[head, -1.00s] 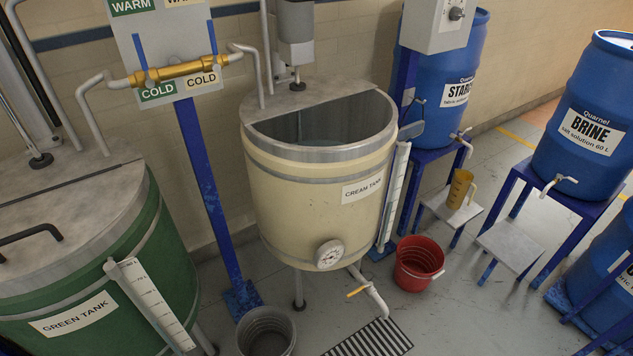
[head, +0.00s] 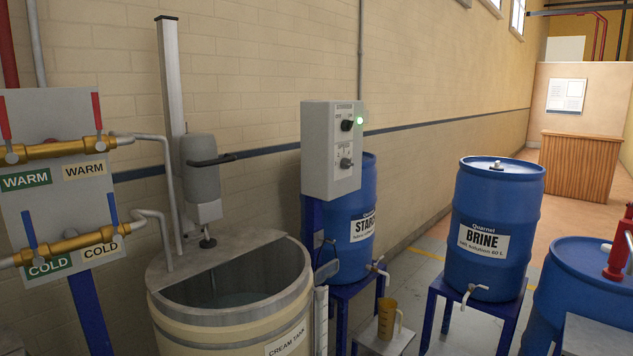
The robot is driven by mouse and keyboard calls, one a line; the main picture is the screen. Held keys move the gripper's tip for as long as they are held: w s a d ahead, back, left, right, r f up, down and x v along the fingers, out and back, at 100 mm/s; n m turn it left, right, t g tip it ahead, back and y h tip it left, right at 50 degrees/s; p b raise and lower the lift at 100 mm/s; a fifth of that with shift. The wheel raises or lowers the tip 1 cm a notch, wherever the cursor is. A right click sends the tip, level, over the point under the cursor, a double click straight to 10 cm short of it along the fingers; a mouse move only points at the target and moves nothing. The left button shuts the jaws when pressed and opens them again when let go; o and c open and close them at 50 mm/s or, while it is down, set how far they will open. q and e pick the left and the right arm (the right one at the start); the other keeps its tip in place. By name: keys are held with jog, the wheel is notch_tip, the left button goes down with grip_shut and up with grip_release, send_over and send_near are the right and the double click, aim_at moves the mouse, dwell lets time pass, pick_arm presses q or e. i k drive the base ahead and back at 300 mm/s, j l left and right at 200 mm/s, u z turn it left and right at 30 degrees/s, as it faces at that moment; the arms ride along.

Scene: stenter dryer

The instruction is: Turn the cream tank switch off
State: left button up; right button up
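A grey control box (head: 331,150) stands on a blue post just right of the cream tank (head: 232,322). Its front carries an upper black rotary switch (head: 347,125), a lower knob (head: 346,163) and a lit green lamp (head: 359,122). The lettering on the box is too small to read surely. The cream tank is open at the front half of its lid, and liquid shows inside. A grey stirrer motor (head: 202,168) hangs above the lid on a tall column. Neither of my grippers is in view.
Warm and cold valves (head: 60,245) on a grey panel stand at the left. A blue starch barrel (head: 352,215) stands behind the box, with a brown jug (head: 387,318) in front. A blue brine barrel (head: 492,230) sits on a stand at the right.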

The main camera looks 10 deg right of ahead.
aim_at(346, 125)
jog(key=i+l, duration=0.1)
jog(key=i+z, duration=0.2)
jog(key=z, duration=0.3)
jog(key=i+z, duration=0.25)
jog(key=z, duration=0.25)
